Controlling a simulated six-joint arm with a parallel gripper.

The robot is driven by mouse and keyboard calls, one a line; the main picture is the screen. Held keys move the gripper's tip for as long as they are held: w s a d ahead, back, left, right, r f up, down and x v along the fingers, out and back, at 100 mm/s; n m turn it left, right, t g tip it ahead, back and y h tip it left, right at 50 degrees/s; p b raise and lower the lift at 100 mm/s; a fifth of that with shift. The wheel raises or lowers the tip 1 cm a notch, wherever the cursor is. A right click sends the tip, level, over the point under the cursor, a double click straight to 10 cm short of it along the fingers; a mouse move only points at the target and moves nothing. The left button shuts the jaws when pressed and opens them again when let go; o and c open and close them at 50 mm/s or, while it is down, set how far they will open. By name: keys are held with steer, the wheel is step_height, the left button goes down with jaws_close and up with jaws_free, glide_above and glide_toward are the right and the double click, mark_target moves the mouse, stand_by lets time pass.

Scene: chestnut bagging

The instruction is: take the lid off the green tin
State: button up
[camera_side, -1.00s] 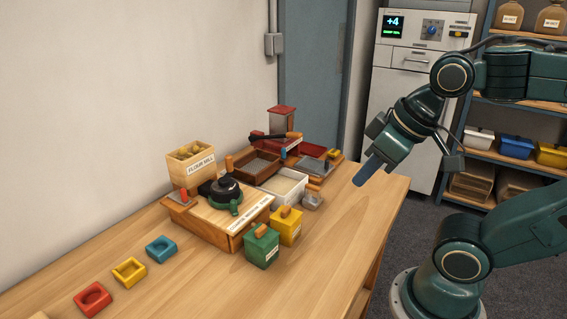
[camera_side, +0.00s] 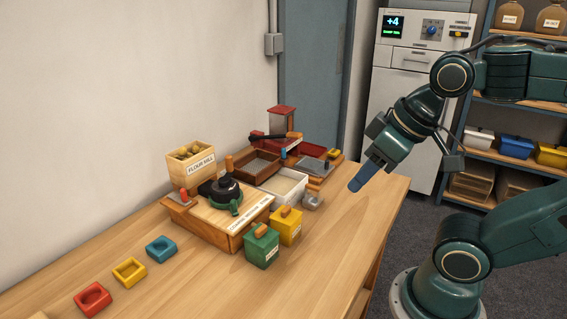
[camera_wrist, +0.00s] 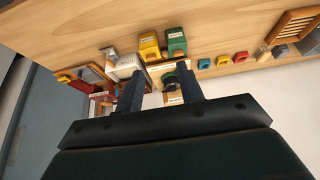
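The green tin (camera_side: 262,248) stands upright on the table, front right of the flour mill, with its green lid and wooden knob (camera_side: 261,230) on top. It also shows in the wrist view (camera_wrist: 177,42). A yellow tin (camera_side: 287,226) of the same kind stands just behind it to the right. My gripper (camera_side: 357,184) is in the air over the table's right edge, to the right of and above the tins, apart from both. In the wrist view its two fingers (camera_wrist: 161,92) are spread apart with nothing held between them.
The flour mill (camera_side: 240,215) stands behind the green tin. Red, yellow and blue (camera_side: 161,249) square holders lie in a row at the front left. Trays, among them a white one (camera_side: 284,187), stand behind the tins. The table to the right of the tins (camera_side: 340,235) is clear.

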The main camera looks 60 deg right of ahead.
steer(key=shift+w, duration=0.1)
steer(key=w+f+n+g+y, duration=0.2)
steer(key=w+n, duration=0.6)
steer(key=w, duration=0.1)
steer(key=w+d+f+n+g+y, duration=0.1)
steer(key=w+f+n+g+y, duration=0.1)
steer(key=w+n, duration=0.7)
steer(key=shift+w+d+f+g+y, duration=0.2)
steer(key=shift+w+f+g+y, duration=0.1)
steer(key=shift+w+g, duration=0.4)
glide_above(268, 229)
steer(key=f, duration=0.5)
steer(key=d+f, duration=0.1)
steer(key=f, duration=0.1)
steer(key=shift+w+f, duration=0.15)
steer(key=shift+w, duration=0.1)
steer(key=shift+a+f, duration=0.15)
steer(key=shift+f, duration=0.2)
